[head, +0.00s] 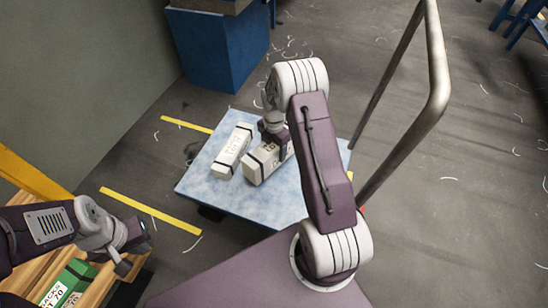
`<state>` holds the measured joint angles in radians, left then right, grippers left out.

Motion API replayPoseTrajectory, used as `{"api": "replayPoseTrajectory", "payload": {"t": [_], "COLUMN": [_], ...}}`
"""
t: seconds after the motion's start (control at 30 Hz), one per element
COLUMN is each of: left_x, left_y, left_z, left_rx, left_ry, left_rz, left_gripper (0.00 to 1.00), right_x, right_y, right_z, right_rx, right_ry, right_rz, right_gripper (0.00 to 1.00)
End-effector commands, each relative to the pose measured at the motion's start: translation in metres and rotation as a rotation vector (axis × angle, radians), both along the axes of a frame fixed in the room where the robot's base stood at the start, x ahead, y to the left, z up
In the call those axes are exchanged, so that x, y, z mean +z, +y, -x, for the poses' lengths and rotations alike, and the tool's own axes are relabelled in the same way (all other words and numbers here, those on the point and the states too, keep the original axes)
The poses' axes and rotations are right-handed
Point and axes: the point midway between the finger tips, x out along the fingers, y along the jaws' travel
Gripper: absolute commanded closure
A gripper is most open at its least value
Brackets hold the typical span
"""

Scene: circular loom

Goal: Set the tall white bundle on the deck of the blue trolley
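The blue trolley's pale blue deck (205,180) is in the middle of the head view, with a steel push rail (436,80) at its right. Two white bundles with dark bands are over the deck: a lettered one (231,152) at the left, and another (259,166) just right of it under my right gripper (275,143). I cannot tell which is the tall one. My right wrist hides the fingers and part of the second bundle, so its grip is unclear. My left gripper (135,258) is open and empty at the lower left.
A wooden slatted surface (98,283) with a green labelled bundle (70,284) is at the lower left. A blue cabinet (215,50) stands behind the trolley. Yellow floor strips (150,211) lie left of the trolley. The deck's front left part is bare.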

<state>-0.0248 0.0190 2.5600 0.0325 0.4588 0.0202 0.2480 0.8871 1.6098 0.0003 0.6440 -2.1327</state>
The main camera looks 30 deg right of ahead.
Motion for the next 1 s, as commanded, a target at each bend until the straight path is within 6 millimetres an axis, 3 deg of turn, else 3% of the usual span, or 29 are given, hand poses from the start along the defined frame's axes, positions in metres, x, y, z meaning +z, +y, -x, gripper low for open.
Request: {"api": "replayPoseTrajectory", "payload": {"t": [0.23,0.57,0.6,0.67,1.0], "left_x": [-0.030,-0.027,-0.027,-0.027,-0.026], "left_y": [0.000,0.000,0.000,0.000,0.000], "left_z": [0.000,0.000,0.000,0.000,0.000], "left_rx": [0.000,0.000,0.000,0.000,0.000], "left_ry": [0.000,0.000,0.000,0.000,0.000], "left_rz": [0.000,0.000,0.000,0.000,0.000], "left_gripper": [1.00,1.00,1.00,1.00,1.00], "right_x": [-0.040,-0.039,-0.041,-0.041,-0.038], "right_y": [0.000,0.000,0.000,0.000,0.000], "right_z": [0.000,0.000,0.001,0.001,0.001], "right_rx": [0.000,0.000,0.000,0.000,0.000], "right_ry": [-0.001,-0.001,0.001,0.001,0.000], "right_rz": [0.001,0.001,0.000,0.000,0.000], "right_gripper": [1.00,1.00,0.32,0.15,0.13]}}
